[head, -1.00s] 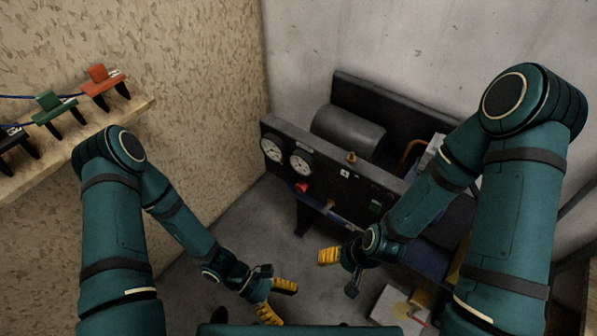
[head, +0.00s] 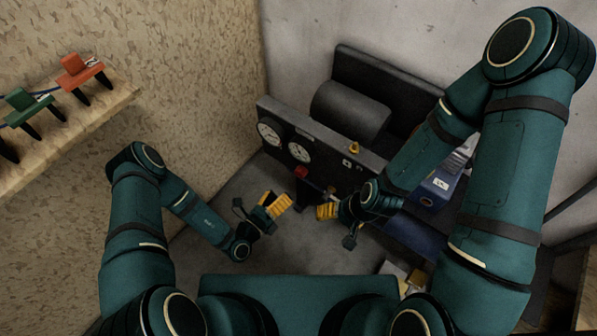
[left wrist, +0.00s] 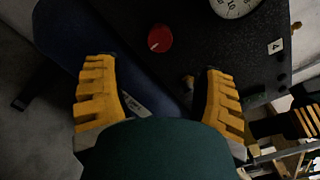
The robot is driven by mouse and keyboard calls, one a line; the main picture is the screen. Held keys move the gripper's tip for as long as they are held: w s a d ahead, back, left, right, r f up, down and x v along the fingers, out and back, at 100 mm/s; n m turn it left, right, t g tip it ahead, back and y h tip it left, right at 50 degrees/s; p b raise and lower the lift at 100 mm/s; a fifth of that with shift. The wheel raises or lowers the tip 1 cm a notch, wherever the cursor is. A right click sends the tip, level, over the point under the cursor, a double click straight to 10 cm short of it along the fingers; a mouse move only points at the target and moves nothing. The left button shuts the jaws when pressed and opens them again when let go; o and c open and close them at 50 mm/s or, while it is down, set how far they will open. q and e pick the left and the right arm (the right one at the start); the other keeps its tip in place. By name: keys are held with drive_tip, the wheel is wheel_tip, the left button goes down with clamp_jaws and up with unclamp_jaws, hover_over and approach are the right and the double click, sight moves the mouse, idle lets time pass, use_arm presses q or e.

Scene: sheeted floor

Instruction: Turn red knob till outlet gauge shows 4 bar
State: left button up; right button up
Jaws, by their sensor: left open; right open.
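The red knob (head: 301,172) sits on the front of the dark panel (head: 335,165), below two white round gauges, a left one (head: 269,133) and a right one (head: 300,151). Their readings are too small to tell. My left gripper (head: 277,203) is open and empty, below and left of the knob. In the left wrist view its yellow fingers (left wrist: 160,95) are spread apart, and the red knob (left wrist: 160,38) lies beyond them, not touched. One gauge (left wrist: 236,5) is partly cut off there. My right gripper (head: 327,211) is open, below and right of the knob.
A blue box (head: 434,187) is at the right. A wooden shelf (head: 75,125) with colored clamps is at the left. The floor (head: 275,248) below my grippers looks clear.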

sight(298, 174)
use_arm(q)
drive_tip(key=b+x, duration=0.1)
drive_tip(key=x, duration=0.9)
drive_tip(key=shift+w, duration=0.1)
drive_tip(key=c, duration=1.2)
